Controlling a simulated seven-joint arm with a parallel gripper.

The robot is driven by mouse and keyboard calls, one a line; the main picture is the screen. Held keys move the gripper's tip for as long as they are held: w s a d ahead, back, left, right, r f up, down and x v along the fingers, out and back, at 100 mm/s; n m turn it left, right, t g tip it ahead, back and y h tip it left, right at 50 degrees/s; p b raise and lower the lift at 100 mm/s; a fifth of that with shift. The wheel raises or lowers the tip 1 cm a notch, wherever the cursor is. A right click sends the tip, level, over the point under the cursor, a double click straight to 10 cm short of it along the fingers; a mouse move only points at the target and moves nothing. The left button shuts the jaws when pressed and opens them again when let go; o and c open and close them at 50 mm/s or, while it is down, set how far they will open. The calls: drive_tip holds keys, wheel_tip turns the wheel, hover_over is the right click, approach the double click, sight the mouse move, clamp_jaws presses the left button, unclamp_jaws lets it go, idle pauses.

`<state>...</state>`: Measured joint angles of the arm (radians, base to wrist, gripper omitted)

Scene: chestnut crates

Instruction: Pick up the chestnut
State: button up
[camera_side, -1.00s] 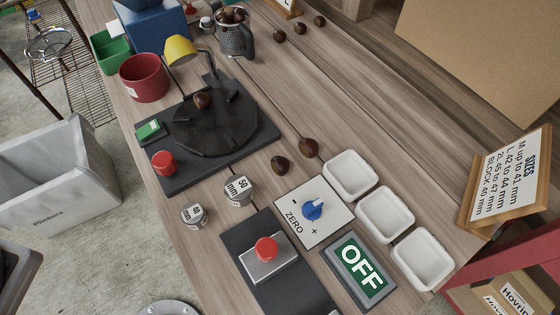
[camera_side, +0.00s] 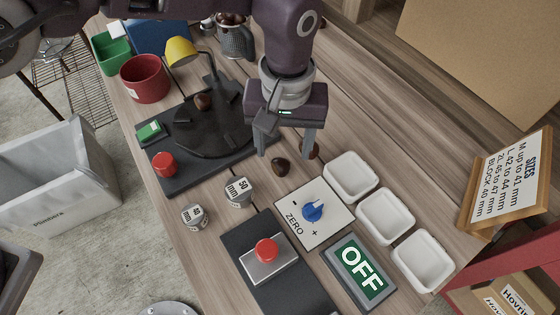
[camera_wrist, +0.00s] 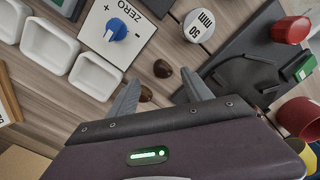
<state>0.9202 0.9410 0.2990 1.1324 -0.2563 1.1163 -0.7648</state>
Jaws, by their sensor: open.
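A dark brown chestnut (camera_side: 280,166) lies on the wooden table, between the black turntable base and the white trays. It also shows in the wrist view (camera_wrist: 162,68), just beyond the gap between my fingertips. A second brown rounded thing (camera_side: 315,151) lies close by, partly hidden behind a finger; in the wrist view it shows between the fingers (camera_wrist: 146,94). My gripper (camera_side: 285,154) is open and empty, fingers pointing down above the table near the first chestnut. Its exact height is hard to tell.
White trays (camera_side: 351,176) stand to the right. A dial plate (camera_side: 296,222), an OFF sign (camera_side: 360,270) and a red button box (camera_side: 268,262) are in front. Metal weights (camera_side: 238,191) stand to the left.

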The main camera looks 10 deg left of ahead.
sight(281, 162)
drive_tip(key=f, duration=0.6)
drive_tip(key=shift+w+a+f, duration=0.1)
drive_tip(key=shift+w+a, duration=0.2)
clamp_jaws()
